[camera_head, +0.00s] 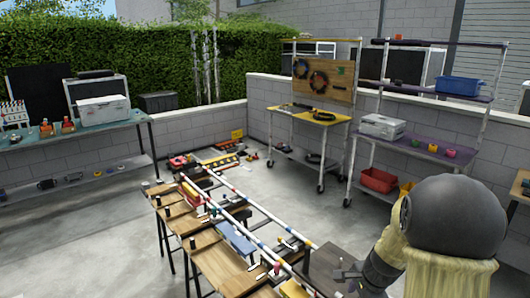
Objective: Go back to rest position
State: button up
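My arm fills the lower right of the head view, with a large dark round joint and beige covering. It is bent, and its end reaches down to the left. My gripper (350,278) is a small dark shape beside the near right end of the wooden workbench (222,262). I cannot tell whether its fingers are open or shut, and no held object can be made out. The arm hides part of the floor and what stands behind it.
Striped rails (262,213) and small tools lie along the workbench. A yellow-topped cart (318,117) and a purple shelf rack (438,155) with a blue bin (459,86) stand behind. A teal table (75,134) is at left. Open concrete floor (90,235) lies left of the bench.

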jog(key=s+a+r+n, duration=0.2)
jog(key=s+a+n, duration=0.2)
jog(key=s+n, duration=0.3)
jog(key=s+a+r+n+h, duration=0.1)
jog(key=s+a+r+n, duration=0.1)
jog(key=s+a+n, duration=0.3)
jog(key=s+n, duration=0.2)
jog(key=n, duration=0.1)
jog(key=shift+a+r+n, duration=0.15)
jog(key=shift+r+n, duration=0.25)
jog(key=shift+c, duration=0.5)
